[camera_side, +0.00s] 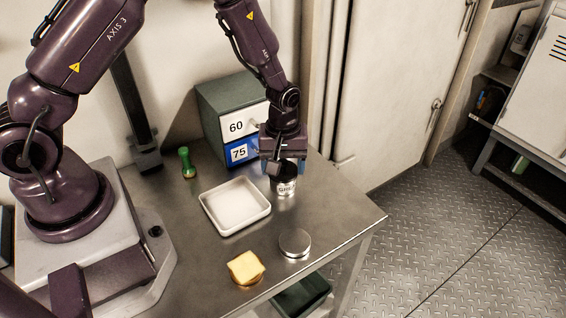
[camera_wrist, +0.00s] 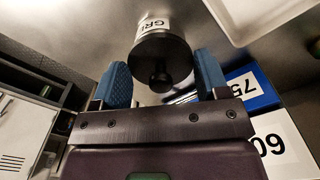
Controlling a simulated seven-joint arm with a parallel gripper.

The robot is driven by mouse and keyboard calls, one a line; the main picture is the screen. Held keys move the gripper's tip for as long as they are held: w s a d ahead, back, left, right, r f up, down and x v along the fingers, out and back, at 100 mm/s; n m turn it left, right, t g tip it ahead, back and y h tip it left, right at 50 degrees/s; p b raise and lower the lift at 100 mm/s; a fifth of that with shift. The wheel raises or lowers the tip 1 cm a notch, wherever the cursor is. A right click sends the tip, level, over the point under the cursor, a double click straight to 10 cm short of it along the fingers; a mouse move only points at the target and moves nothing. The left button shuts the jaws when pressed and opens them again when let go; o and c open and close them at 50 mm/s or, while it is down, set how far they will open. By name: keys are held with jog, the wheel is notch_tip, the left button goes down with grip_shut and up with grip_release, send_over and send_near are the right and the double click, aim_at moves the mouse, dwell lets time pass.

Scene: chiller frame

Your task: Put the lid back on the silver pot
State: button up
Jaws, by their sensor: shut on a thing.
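The silver pot (camera_side: 286,187) is a small can with a white label reading "GRI" and stands on the steel bench. Its side and label (camera_wrist: 153,24) also show in the wrist view. A dark round lid with a black knob (camera_wrist: 160,52) covers the pot's top in the wrist view. My gripper (camera_side: 284,170) points down directly over the pot. Its two blue fingers (camera_wrist: 161,72) are on either side of the dark lid, shut on it. I cannot tell whether the lid sits on the rim or just above it.
A white tray (camera_side: 235,229) lies left of the pot. A flat silver disc (camera_side: 295,243) and a yellow block (camera_side: 246,268) are nearer the front. A green bottle-shaped object (camera_side: 187,162) and a box marked 60 and 75 (camera_side: 236,110) stand behind. The bench's right corner is clear.

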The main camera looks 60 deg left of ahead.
dwell(0.4)
jog(key=o, duration=1)
jog(key=shift+r, duration=0.1)
jog(key=shift+r, duration=3.4)
grip_shut()
jog(key=shift+f, duration=0.1)
